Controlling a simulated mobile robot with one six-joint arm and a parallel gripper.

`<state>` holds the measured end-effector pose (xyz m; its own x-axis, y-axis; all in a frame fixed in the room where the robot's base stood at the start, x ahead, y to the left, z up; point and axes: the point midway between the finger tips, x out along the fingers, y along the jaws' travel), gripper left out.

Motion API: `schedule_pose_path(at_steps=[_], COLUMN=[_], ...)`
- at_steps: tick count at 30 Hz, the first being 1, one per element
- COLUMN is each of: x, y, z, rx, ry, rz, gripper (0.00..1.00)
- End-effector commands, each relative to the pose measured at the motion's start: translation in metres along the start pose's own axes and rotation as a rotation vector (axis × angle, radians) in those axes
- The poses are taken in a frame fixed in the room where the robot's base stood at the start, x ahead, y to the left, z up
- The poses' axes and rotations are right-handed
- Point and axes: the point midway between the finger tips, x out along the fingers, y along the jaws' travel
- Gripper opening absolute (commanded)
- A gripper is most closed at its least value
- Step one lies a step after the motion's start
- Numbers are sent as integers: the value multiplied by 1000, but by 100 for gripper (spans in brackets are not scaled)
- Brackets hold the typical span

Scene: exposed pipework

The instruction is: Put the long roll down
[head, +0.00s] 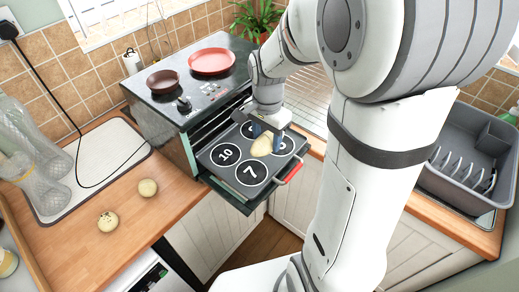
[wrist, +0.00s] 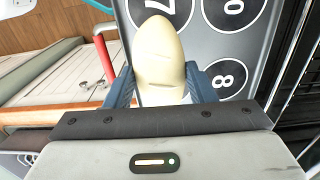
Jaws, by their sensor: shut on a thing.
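The long roll (head: 262,146) is pale and oblong. My gripper (head: 266,126) is shut on it over the dark tray (head: 273,174) with white-ringed numbered circles. In the wrist view the roll (wrist: 159,48) points up the picture between the two blue fingers of my gripper (wrist: 160,84). The circles marked 10 and 7 show clear and empty in the head view. The roll covers part of the tray's middle and right. I cannot tell whether its underside touches the tray.
The tray sticks out of the oven front, with a red handle (head: 293,171) at its right edge. Two round rolls (head: 108,221) (head: 147,187) lie on the wooden counter at left. A small pan (head: 162,81) and a red pan (head: 211,61) sit on the cooktop. A grey dish rack (head: 470,150) stands at right.

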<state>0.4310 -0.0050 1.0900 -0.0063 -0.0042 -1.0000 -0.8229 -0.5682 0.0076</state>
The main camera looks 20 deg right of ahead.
Motion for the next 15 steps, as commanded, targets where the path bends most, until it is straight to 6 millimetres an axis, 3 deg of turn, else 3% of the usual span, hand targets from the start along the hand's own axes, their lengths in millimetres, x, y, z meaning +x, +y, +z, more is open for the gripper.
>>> schedule_pose_path(at_steps=[15], x=[60], y=[0], z=[1], rx=[-1], ry=[0], rz=[1], gripper=[26])
